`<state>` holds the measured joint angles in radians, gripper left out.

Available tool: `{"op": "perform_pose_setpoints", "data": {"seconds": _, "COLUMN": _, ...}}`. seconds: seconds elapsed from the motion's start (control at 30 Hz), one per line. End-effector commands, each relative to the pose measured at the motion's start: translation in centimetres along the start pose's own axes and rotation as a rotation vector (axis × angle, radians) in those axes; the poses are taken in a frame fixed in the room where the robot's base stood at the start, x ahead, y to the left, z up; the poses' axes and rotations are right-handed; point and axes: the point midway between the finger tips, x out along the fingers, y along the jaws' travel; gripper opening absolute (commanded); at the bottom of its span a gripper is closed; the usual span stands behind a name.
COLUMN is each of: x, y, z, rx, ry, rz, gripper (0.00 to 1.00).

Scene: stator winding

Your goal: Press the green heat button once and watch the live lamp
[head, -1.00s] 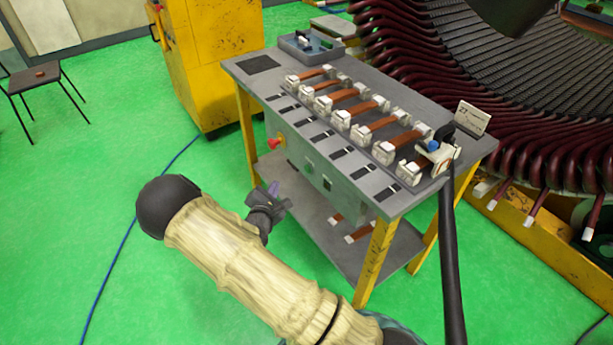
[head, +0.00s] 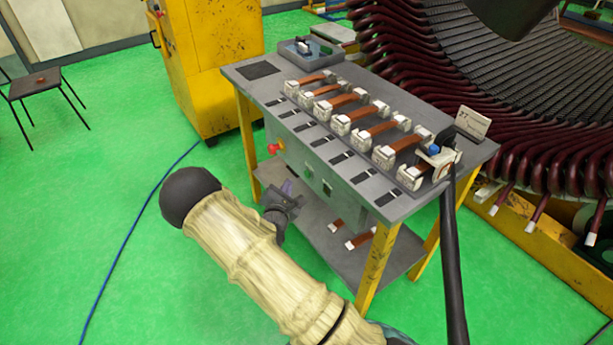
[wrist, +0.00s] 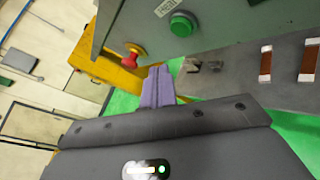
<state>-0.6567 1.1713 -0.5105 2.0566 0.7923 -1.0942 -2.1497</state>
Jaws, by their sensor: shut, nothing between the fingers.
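The green heat button (wrist: 183,24) is a round green cap under a small label (wrist: 167,7) on the grey panel in the wrist view. It shows small and dark on the bench's front panel in the head view (head: 308,170). My gripper (head: 288,189) is in front of and below that panel. Its purple fingers (wrist: 157,85) are together and empty, below and left of the button in the wrist view, apart from it. I cannot make out the live lamp on the panel.
A red knob (wrist: 133,55) sticks out left of the button. The grey bench (head: 262,85) carries a row of copper bars in white clamps (head: 375,130). A lower shelf (head: 340,250) lies under the panel.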

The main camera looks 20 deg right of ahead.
Motion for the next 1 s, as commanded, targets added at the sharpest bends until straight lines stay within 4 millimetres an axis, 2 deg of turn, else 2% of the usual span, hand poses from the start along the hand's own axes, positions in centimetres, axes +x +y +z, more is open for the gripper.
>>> {"op": "perform_pose_setpoints", "data": {"seconds": 0.33, "x": 2.4, "y": -1.8, "z": 1.8, "rx": 0.001, "ry": -0.001, "rz": 0.0, "gripper": 0.0}}
{"op": "perform_pose_setpoints", "data": {"seconds": 1.0, "x": 2.6, "y": -1.9, "z": 1.9, "rx": 0.001, "ry": 0.0, "rz": 0.001, "gripper": 0.0}}
